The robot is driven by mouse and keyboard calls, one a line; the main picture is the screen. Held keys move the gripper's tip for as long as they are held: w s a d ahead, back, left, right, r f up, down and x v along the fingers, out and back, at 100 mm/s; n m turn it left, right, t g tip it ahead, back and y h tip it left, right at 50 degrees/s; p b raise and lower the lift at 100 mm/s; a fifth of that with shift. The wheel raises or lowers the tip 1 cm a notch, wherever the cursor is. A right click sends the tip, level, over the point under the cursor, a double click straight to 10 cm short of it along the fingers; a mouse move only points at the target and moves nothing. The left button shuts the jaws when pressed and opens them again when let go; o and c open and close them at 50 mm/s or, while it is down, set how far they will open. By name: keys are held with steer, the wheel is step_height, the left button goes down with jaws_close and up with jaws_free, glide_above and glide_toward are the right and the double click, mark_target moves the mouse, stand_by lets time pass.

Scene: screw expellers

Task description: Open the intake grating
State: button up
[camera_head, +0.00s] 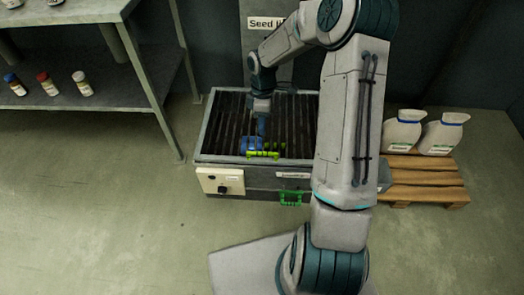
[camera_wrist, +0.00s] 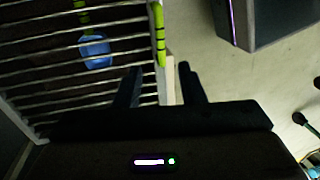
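The intake grating (camera_head: 221,124) is a set of dark parallel bars on top of a grey box. It looks closed and flat in the head view, and its pale bars (camera_wrist: 50,62) fill the left of the wrist view. A yellow-green handle (camera_head: 263,155) sits at the grating's front edge; it also shows in the wrist view (camera_wrist: 159,35). My gripper (camera_wrist: 161,68) is open, with one finger over the bars and the other past the edge. The handle lies just beyond the fingertips in the picture, in line with the gap. In the head view my gripper (camera_head: 261,128) is small above the grating.
A blue object (camera_wrist: 96,50) shows at the bars, seemingly beneath them. A control box (camera_head: 220,182) and a green latch (camera_head: 291,198) are on the box's front. A shelf (camera_head: 85,88) with bottles stands left. The front floor is clear.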

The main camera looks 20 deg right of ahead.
steer(key=b, duration=0.4)
glide_above(262, 148)
steer(key=s+a, duration=0.1)
steer(key=s, duration=0.4)
steer(key=f, duration=1.1)
steer(key=shift+w+a+f, duration=0.1)
steer(key=shift+w, duration=0.1)
jaws_close()
